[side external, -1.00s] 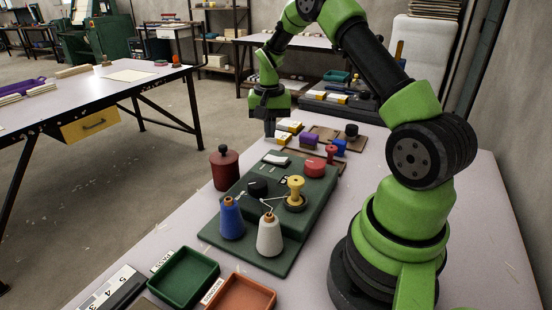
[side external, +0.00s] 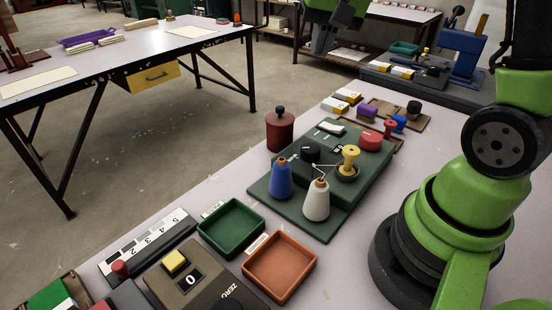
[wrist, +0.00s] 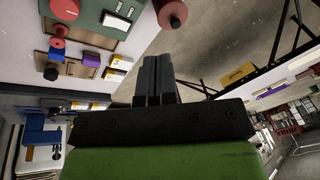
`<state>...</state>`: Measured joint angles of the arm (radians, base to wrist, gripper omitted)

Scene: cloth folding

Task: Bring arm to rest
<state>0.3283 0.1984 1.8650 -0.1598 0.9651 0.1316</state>
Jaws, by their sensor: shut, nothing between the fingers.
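My gripper (wrist: 158,78) shows in the wrist view with its two dark fingers together and nothing between them. It is in the air, apart from everything on the bench.
The bench (side external: 345,270) holds a dark green board (side external: 262,189) with spools, a red canister (side external: 280,131), a green tray (side external: 231,228) and an orange tray (side external: 280,267). A table (side external: 140,59) stands across the aisle. A blue machine (side external: 462,55) stands behind.

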